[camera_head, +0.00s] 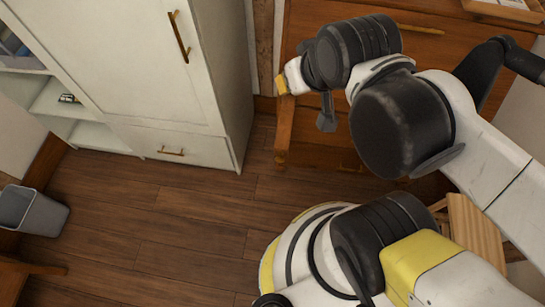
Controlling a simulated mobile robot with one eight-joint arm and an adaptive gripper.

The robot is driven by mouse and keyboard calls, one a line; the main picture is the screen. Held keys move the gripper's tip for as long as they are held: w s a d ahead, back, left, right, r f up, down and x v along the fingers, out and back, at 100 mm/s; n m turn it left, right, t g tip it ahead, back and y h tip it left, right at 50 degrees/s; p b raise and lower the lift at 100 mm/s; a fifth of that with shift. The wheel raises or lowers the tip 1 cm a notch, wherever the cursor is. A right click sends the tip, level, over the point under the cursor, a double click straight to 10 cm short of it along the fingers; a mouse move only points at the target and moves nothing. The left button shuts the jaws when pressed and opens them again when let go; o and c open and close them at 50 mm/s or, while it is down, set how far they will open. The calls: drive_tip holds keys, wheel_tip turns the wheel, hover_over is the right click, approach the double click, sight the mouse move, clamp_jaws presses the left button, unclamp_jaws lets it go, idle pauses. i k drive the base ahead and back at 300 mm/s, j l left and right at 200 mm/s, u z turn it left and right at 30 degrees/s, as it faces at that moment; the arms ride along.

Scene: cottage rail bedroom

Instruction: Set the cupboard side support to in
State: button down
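The white cupboard (150,75) stands at the upper left with its door and lower drawer closed. To its right is a brown wooden cabinet (425,25), partly hidden by my arm. A narrow upright wooden part (285,135) shows at its left front edge. I cannot tell for sure which part is the side support or how far it sticks out. My gripper (326,119) is at the arm's end, in front of the brown cabinet's left side. Only a small dark part of it shows, and its fingertips cannot be made out. Whether it touches the cabinet is unclear.
Brass handles (178,36) stick out from the white cupboard. Open shelves (60,100) are at its left. A grey bin (34,210) stands at the left edge. A light wooden object (475,230) is at the right behind my arm. The wooden floor (165,220) between is clear.

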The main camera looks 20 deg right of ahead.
sight(284, 125)
drive_tip(key=k+j+z, duration=0.25)
drive_tip(key=k+z, duration=0.2)
drive_tip(key=k, duration=0.45)
drive_tip(key=k+z, duration=0.5)
drive_tip(key=k, duration=0.35)
